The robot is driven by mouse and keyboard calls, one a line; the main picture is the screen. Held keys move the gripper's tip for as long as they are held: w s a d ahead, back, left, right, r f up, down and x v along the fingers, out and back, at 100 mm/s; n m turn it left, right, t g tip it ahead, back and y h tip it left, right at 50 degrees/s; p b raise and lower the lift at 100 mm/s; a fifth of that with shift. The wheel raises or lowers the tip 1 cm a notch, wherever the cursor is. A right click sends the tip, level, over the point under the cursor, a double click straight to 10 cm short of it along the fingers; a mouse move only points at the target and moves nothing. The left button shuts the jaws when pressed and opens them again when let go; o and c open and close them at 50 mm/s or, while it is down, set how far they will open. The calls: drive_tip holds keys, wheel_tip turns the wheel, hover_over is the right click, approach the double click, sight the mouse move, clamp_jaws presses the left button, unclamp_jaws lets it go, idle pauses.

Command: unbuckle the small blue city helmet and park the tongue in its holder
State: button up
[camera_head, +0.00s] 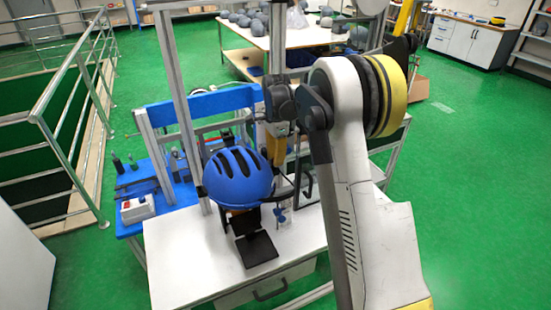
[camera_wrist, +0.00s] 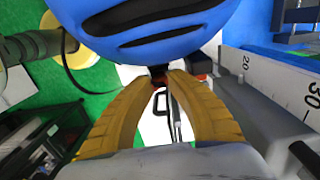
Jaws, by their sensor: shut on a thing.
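The blue helmet (camera_head: 238,178) sits on a dark stand (camera_head: 252,240) on the white table. It fills the top of the wrist view (camera_wrist: 155,22), with dark vent slots. My gripper (camera_head: 277,160) is at the helmet's right side. In the wrist view its yellow fingers (camera_wrist: 160,80) converge just below the helmet rim, shut on a small dark part with some red by it. This looks like part of the strap buckle, mostly hidden by the fingertips. A thin dark strap (camera_wrist: 68,72) curves at the left. I cannot make out the tongue holder for certain.
A metal upright with a ruler scale (camera_wrist: 285,75) stands close on the right in the wrist view. A small blue clamp (camera_head: 281,216) stands right of the helmet stand. A control box (camera_head: 137,208) is at the left. The white table's front left (camera_head: 185,262) is clear.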

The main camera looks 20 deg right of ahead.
drive_tip(key=o, duration=0.9)
drive_tip(key=shift+d+r+p, duration=0.5)
drive_tip(key=shift+r+p, duration=0.5)
drive_tip(key=shift+r, duration=0.65)
drive_tip(key=shift+d+r+p, duration=0.5)
drive_tip(key=shift+r+p, duration=0.55)
drive_tip(key=shift+r, duration=0.6)
drive_tip(key=shift+d+r+p, duration=0.5)
drive_tip(key=shift+r+p, duration=0.5)
drive_tip(key=shift+r, duration=0.65)
